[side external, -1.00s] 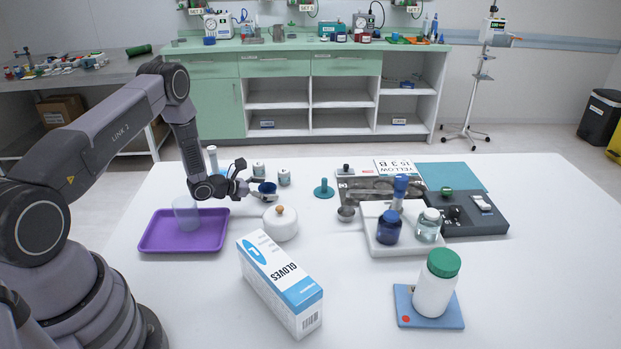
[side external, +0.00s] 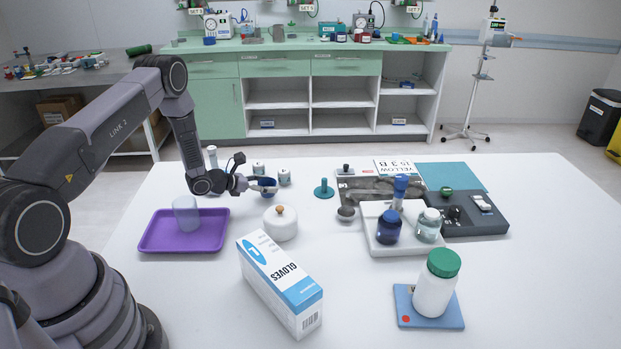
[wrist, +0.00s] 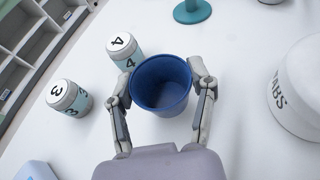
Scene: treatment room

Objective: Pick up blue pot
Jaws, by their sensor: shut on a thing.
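The blue pot (wrist: 161,86) is a small open cup, seen from above between the fingers in the wrist view. In the side view the blue pot (side external: 268,182) shows at the end of my arm, above or at the table surface; I cannot tell exactly which. My gripper (wrist: 162,78) is shut on the pot, with one finger against each side. In the side view my gripper (side external: 256,187) is level, reaching from the left. The inside of the pot looks empty.
Jars numbered 3 (wrist: 69,98) and 4 (wrist: 124,50) stand close by the pot. A white lidded jar (side external: 280,224) stands in front. A purple tray (side external: 160,232) holds a clear cup (side external: 186,213). A gloves box (side external: 279,285) lies nearer. A teal stand (side external: 323,188) is to the right.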

